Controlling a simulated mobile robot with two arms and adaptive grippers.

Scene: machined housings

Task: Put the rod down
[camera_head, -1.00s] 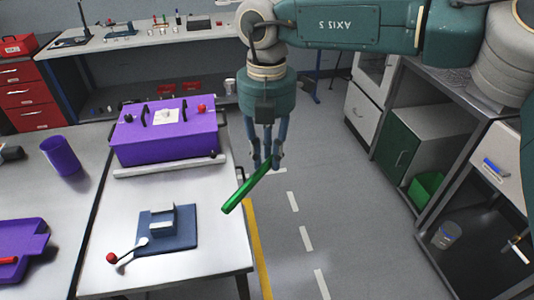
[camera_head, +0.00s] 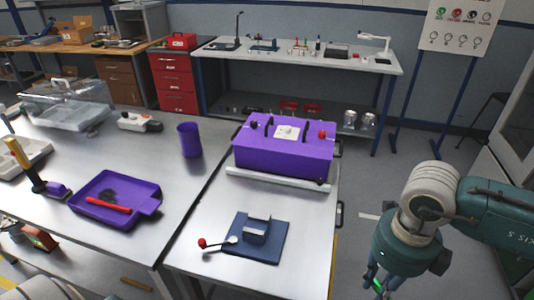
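The green rod (camera_head: 378,284) shows only as a small bright piece between the fingers of my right gripper (camera_head: 380,287), at the lower right of the head view. The gripper points down and is shut on the rod, beside the right edge of the metal table and apart from it. The rest of the rod is hidden or below the picture. My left gripper is not in view.
A purple box (camera_head: 283,160) and a blue fixture (camera_head: 257,238) with a red-knobbed lever stand on the right table (camera_head: 200,275). Its front right corner is bare. A purple tray (camera_head: 117,180) holding a red stick and a purple cup (camera_head: 189,140) stand on the left table.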

